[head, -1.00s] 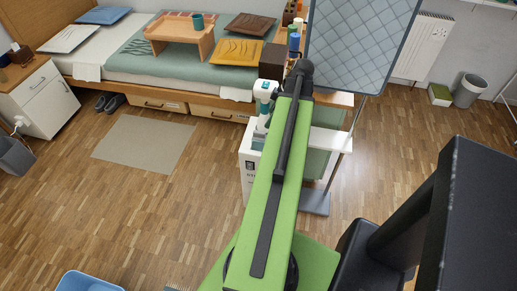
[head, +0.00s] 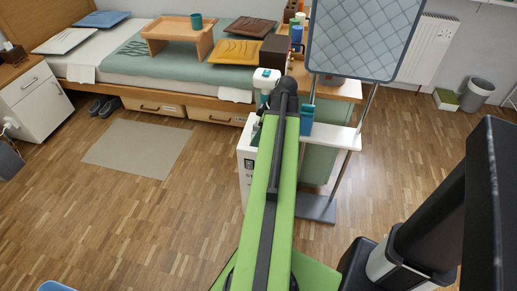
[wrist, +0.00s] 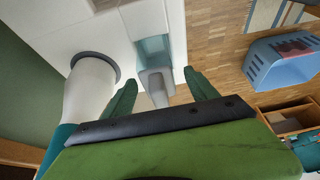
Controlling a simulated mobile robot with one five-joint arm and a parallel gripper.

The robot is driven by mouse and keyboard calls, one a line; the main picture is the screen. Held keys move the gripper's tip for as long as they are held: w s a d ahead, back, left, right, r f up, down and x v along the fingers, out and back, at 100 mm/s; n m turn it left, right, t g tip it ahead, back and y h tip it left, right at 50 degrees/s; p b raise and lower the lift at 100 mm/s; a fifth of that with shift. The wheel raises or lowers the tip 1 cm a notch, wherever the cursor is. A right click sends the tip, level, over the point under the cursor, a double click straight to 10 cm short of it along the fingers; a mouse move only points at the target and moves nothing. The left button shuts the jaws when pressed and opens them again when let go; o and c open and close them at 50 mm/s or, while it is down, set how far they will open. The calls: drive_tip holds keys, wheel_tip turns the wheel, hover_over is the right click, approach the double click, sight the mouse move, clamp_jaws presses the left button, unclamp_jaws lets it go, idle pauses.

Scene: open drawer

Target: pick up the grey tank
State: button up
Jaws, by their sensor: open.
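In the wrist view, a small pale grey piece (wrist: 157,88), which looks like the grey tank, shows between the fingertips of my gripper (wrist: 161,77). It adjoins a teal see-through box (wrist: 153,48) on a white top. My gripper is open, with one green finger on each side of the grey piece. I cannot tell whether either finger touches it. In the head view my arm hides the gripper and the grey piece. A teal box (head: 307,120) shows just right of the arm's end, on the white stand (head: 335,138).
A white and teal device (head: 266,82) stands left of my arm's end; its white body (wrist: 90,95) is close to the left finger. A quilted panel (head: 365,35) rises at the right. The bed (head: 150,85) is behind. The wooden floor (head: 110,215) at left is mostly clear.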

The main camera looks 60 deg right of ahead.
drive_tip(key=shift+b+x, duration=0.3)
drive_tip(key=shift+x, duration=0.7)
drive_tip(key=shift+r, duration=0.15)
drive_tip(key=shift+c, duration=0.5)
clamp_jaws()
